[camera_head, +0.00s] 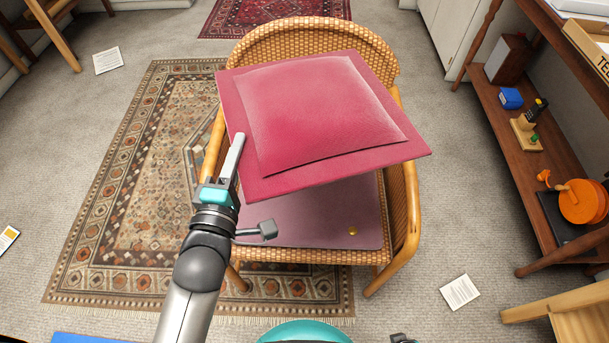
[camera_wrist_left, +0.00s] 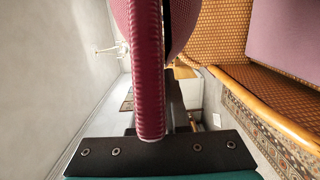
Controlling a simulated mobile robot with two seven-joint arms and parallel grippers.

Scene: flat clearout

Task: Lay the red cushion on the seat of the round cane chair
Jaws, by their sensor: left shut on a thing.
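The red cushion (camera_head: 320,110) is square with a flat border, and it hangs tilted above the seat of the round cane chair (camera_head: 285,38). My left gripper (camera_head: 236,155) is shut on the cushion's near left edge. The left wrist view shows the cushion's edge (camera_wrist_left: 147,75) end-on, running down to the gripper. The chair has a woven curved back and arms. Its seat bears a flat mauve pad (camera_head: 320,222), partly hidden under the cushion; the pad also shows in the left wrist view (camera_wrist_left: 290,35). My right gripper is not in view.
A small yellow round thing (camera_head: 353,231) lies on the seat pad's front right. A patterned rug (camera_head: 150,200) lies under and left of the chair. A wooden shelf (camera_head: 535,150) with several objects stands at the right. Papers (camera_head: 460,292) lie on the carpet.

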